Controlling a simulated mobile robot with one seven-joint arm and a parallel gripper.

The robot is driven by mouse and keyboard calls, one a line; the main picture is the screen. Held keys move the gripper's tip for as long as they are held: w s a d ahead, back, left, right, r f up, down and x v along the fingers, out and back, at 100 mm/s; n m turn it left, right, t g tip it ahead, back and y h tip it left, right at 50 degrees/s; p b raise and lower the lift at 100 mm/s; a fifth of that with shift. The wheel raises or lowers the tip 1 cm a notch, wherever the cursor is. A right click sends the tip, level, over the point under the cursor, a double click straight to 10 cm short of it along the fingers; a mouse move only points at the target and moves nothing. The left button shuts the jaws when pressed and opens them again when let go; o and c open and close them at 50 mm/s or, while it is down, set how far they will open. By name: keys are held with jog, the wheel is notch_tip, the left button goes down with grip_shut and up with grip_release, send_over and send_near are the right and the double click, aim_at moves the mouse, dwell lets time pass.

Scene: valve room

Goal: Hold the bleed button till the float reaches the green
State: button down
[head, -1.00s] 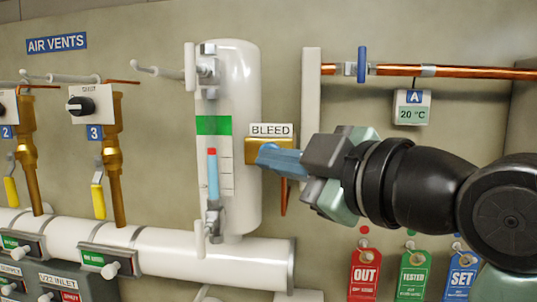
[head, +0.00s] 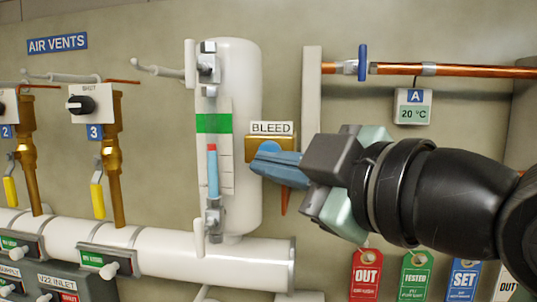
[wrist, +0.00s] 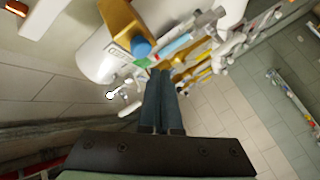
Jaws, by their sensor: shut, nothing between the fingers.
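The sight tube on the white vessel (head: 240,90) has a green band (head: 213,123). The red-topped float (head: 212,147) stands below that band, above a blue column. The brass bleed block (head: 257,143) is under the BLEED label (head: 271,128). Its round blue button (wrist: 141,47) shows uncovered in the wrist view, on the brass block (wrist: 122,22). My gripper (head: 258,168) is shut and empty, its blue fingers in front of the block's lower part. In the wrist view the fingertips (wrist: 161,70) appear beside the button, with a small gap in the picture.
A copper pipe with a blue valve handle (head: 362,62) runs at upper right, above a 20 °C display (head: 412,106). Red, green and blue tags (head: 415,275) hang at lower right. A white header pipe (head: 190,258) with brass vent valves (head: 112,155) lies at left.

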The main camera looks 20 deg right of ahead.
jog(key=s+a, duration=0.2)
jog(key=s, duration=0.1)
dwell(3.4)
